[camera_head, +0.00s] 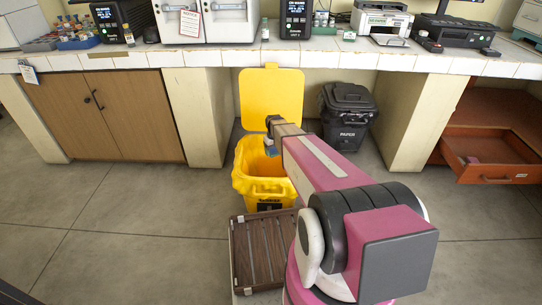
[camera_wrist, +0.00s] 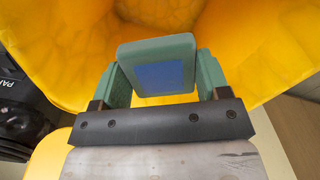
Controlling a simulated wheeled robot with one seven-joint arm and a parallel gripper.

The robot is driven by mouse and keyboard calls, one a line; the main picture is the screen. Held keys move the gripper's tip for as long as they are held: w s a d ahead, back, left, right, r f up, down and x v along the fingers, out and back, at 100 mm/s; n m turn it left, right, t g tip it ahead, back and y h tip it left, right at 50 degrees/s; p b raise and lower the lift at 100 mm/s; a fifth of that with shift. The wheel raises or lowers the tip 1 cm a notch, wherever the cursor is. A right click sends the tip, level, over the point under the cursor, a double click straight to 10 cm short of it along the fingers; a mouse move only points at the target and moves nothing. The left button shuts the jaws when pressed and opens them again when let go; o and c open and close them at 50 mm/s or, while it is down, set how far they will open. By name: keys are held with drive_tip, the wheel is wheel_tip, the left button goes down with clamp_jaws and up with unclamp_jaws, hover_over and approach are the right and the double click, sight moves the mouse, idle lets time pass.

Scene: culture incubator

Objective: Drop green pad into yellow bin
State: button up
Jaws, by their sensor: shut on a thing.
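The yellow bin (camera_head: 255,186) stands on the floor below the counter with its lid (camera_head: 271,97) raised behind it. In the wrist view its yellow inside (camera_wrist: 75,45) fills most of the background. My gripper (camera_head: 271,149) is over the bin's opening. In the wrist view my gripper (camera_wrist: 160,78) is shut on the green pad (camera_wrist: 157,49), which has a blue middle and sits tilted between the two green fingers. The pad is too small to make out clearly in the head view.
A black paper bin (camera_head: 347,115) stands to the right of the yellow bin and shows in the wrist view (camera_wrist: 25,105). A brown slatted tray (camera_head: 258,252) is in front of it. An open drawer (camera_head: 492,160) is at right. The counter (camera_head: 320,58) runs above.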

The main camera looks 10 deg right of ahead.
drive_tip(key=o, duration=0.9)
drive_tip(key=shift+r, duration=0.1)
wheel_tip(320, 180, up, 11)
drive_tip(key=shift+f, duration=0.2)
